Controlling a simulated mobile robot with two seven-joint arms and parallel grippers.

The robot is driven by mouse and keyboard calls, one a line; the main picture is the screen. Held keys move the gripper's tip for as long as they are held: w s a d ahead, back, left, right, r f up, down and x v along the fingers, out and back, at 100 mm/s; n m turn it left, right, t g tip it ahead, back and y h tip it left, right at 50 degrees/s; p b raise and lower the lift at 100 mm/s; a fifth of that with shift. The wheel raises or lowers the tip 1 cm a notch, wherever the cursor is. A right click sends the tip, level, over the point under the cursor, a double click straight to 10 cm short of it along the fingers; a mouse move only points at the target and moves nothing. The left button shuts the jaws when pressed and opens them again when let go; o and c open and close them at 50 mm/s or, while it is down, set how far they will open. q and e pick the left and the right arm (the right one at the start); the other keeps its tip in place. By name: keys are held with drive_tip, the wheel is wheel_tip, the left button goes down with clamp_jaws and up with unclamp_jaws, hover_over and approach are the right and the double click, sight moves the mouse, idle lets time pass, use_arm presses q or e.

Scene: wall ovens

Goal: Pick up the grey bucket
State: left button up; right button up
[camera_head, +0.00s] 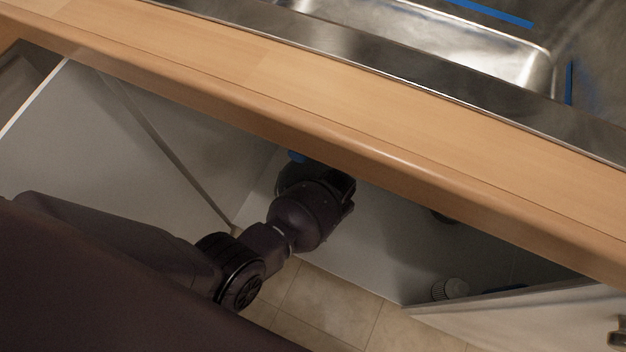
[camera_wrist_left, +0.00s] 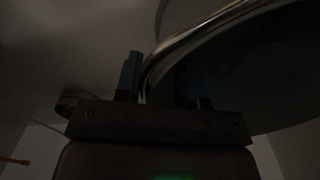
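In the left wrist view, a dark grey, curved, rimmed thing, which looks like the grey bucket (camera_wrist_left: 265,85), fills the upper right. Its shiny metal rim curves down between the two blue-tipped fingers of my left gripper (camera_wrist_left: 160,80). The fingers stand apart, one on each side of the rim; the left finger is very close to it, and I cannot tell whether they touch. In the head view, my left arm reaches into the cabinet under the counter and the left gripper (camera_head: 298,157) is mostly hidden by the wrist and counter edge. I cannot make out the bucket there. My right gripper is out of view.
The wooden counter (camera_head: 250,75) with a steel sink (camera_head: 430,40) overhangs the cabinet. An open white door (camera_head: 110,140) stands left and another (camera_head: 530,318) stands right. Tiled floor (camera_head: 330,300) is clear in front.

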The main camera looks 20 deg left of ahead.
use_arm(q)
drive_tip(key=shift+r, duration=0.1)
clamp_jaws()
drive_tip(key=shift+s+d, duration=0.1)
idle(1.1)
